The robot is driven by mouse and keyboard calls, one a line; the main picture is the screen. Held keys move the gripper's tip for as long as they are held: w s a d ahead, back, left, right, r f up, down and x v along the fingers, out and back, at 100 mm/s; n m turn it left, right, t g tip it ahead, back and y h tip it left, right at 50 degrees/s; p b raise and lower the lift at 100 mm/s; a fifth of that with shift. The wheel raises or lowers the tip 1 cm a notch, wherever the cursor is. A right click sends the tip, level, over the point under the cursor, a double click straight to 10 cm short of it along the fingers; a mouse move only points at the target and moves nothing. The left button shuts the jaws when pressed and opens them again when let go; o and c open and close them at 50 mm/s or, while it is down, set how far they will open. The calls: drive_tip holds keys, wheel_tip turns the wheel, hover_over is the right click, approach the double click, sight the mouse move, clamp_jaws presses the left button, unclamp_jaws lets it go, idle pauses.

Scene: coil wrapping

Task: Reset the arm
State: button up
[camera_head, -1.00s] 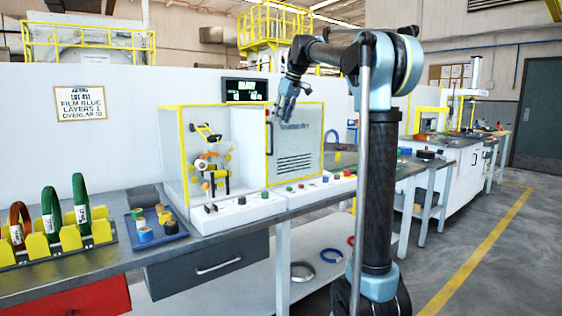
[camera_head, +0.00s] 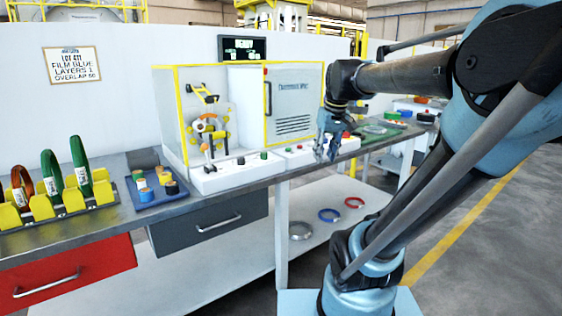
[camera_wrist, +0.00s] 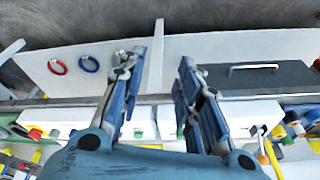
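My gripper (camera_head: 328,140) hangs at the end of my bent arm, pointing down near the bench's front edge, right of the wrapping machine. In the wrist view its two fingers (camera_wrist: 162,65) are spread apart with nothing between them, so it is open and empty. The wrapping machine (camera_head: 207,125) stands in a yellow-framed enclosure on the bench. The grey cabinet door (camera_head: 292,105) beside it is shut.
Green and orange coils (camera_head: 52,175) stand in a yellow rack at the left. A blue tray (camera_head: 150,205) holds several small rolls. Red, blue and grey rings (camera_head: 329,215) lie on the lower shelf. Open floor (camera_head: 500,240) lies at the right.

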drive_tip(key=s+d+f+m, duration=0.1)
drive_tip(key=s+d+f, duration=0.1)
drive_tip(key=s+f, duration=0.5)
drive_tip(key=s+d+f+m+h, duration=0.1)
drive_tip(key=s+d+f+m, duration=0.1)
drive_tip(key=s+f, duration=0.6)
wheel_tip(320, 180, down, 4)
drive_tip(key=shift+s+d+f, duration=0.2)
drive_tip(key=shift+d+f, duration=0.05)
drive_tip(key=shift+d, duration=0.05)
drive_tip(key=shift+w+f, duration=0.2)
drive_tip(key=shift+w, duration=0.3)
